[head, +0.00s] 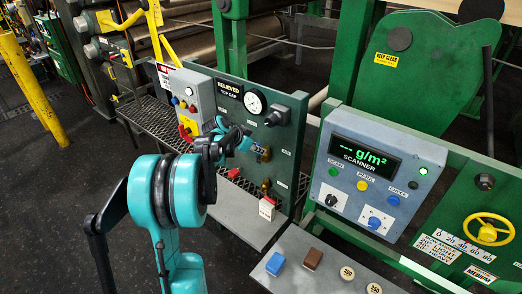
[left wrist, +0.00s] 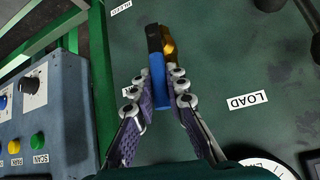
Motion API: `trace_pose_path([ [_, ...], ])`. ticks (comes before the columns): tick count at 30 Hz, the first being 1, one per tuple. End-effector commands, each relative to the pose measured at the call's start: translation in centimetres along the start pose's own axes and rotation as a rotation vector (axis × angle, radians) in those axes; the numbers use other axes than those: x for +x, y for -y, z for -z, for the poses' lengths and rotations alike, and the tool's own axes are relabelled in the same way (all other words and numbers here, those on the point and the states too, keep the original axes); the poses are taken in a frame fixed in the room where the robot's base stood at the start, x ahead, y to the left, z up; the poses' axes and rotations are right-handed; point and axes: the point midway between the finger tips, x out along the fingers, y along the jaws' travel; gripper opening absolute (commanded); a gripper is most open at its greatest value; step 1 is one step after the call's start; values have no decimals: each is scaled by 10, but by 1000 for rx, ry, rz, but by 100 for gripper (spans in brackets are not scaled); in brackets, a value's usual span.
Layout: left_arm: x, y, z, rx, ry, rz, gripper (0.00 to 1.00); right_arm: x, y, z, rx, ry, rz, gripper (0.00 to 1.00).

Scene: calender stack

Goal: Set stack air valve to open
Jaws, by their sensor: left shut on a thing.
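The stack air valve is on the dark green panel (head: 293,120), with a brass body (left wrist: 169,47) and a blue lever (left wrist: 157,92). In the left wrist view the fingers of that gripper (left wrist: 158,78) are shut on the blue lever, one on each side. The lever lies roughly in line with the fingers. A label left of the lever is mostly hidden by a finger. My right gripper is not in view.
A pressure gauge (head: 255,102) and black knob (head: 277,115) sit above the valve. A lower brass valve (head: 265,187) and a red-and-white tag (head: 267,208) are below. The grey scanner box (head: 375,170) stands close right; a red-button control box (head: 187,100) is left.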

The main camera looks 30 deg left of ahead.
Motion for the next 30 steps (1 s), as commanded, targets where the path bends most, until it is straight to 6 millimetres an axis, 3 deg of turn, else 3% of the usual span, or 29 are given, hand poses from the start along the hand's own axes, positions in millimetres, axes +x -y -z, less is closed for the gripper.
trace_pose_path([
  [20, 1, 3, -6, -40, 0, -44, 0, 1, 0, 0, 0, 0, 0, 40],
  [21, 1, 3, -6, -40, 0, -43, 21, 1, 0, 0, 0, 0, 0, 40],
  [23, 1, 3, -6, -40, -1, -43, 35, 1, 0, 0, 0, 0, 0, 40],
  [30, 0, 3, -4, -40, -4, -42, 35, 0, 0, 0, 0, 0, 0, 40],
])
